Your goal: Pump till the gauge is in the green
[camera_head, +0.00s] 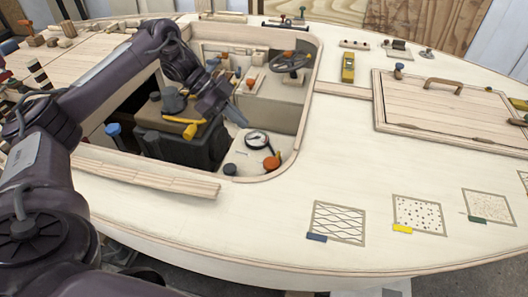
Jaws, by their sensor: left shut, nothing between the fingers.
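The round gauge (257,140), with a black rim and pale face, sits on the pale ledge inside the open cockpit. Its needle and any green band are too small to read. My left gripper (238,118) reaches down into the cockpit, behind and to the left of the gauge. It is shut and empty, apart from the gauge. My right gripper is not in view.
A dark box (185,143) with a yellow handle fills the cockpit's left side, partly behind my left arm. A steering wheel (291,62) stands at the back. The cockpit's raised wooden rim (300,130) surrounds this space. The deck (250,215) in front is clear.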

